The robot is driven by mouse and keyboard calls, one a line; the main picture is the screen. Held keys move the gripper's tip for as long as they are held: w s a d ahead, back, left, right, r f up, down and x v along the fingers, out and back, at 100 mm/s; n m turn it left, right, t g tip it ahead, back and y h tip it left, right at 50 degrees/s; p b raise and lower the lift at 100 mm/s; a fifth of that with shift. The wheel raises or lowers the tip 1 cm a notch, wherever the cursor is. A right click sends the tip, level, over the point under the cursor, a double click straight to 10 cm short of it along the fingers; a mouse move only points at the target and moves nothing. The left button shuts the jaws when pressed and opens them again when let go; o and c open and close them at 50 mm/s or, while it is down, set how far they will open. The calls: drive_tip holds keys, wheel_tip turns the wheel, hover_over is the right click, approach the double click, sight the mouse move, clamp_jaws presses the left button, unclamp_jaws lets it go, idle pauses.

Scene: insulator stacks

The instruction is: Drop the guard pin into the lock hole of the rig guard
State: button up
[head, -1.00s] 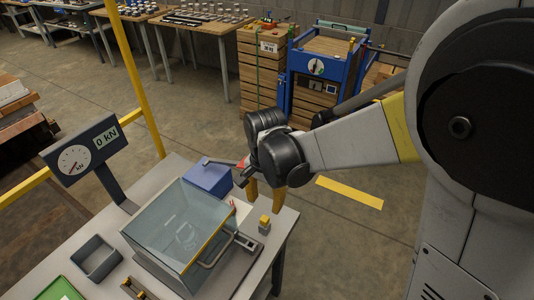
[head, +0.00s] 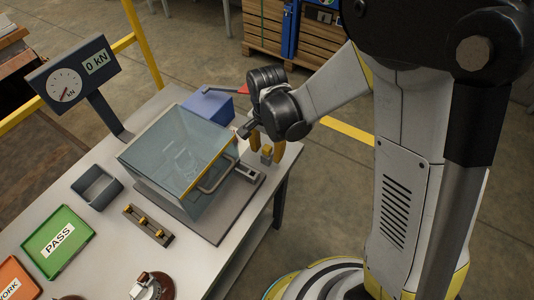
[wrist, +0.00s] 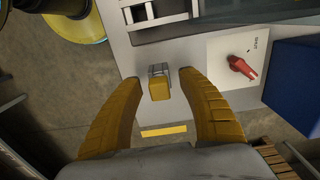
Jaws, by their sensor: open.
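The guard pin, seen as a yellow block-shaped head (head: 266,150) on a small grey holder, stands near the table's right corner. In the wrist view the yellow head (wrist: 159,91) sits between my two fingertips, with gaps on both sides. My gripper (wrist: 161,82) is open, its yellow fingers pointing down around the pin; it also shows in the head view (head: 262,140). The rig guard (head: 178,158) is a clear box with a yellow edge and a handle, left of the pin. A grey slotted bracket (head: 246,173) lies beside it; I cannot make out the lock hole.
A blue box (head: 208,104) stands behind the guard. A red switch (wrist: 242,67) on a white plate is near my right finger in the wrist view. A gauge display (head: 72,77), grey bin (head: 97,187) and green PASS tray (head: 57,242) are at left.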

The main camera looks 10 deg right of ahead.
drive_tip(key=shift+r, duration=0.1)
drive_tip(key=shift+c, duration=0.5)
clamp_jaws()
drive_tip(key=shift+r, duration=0.1)
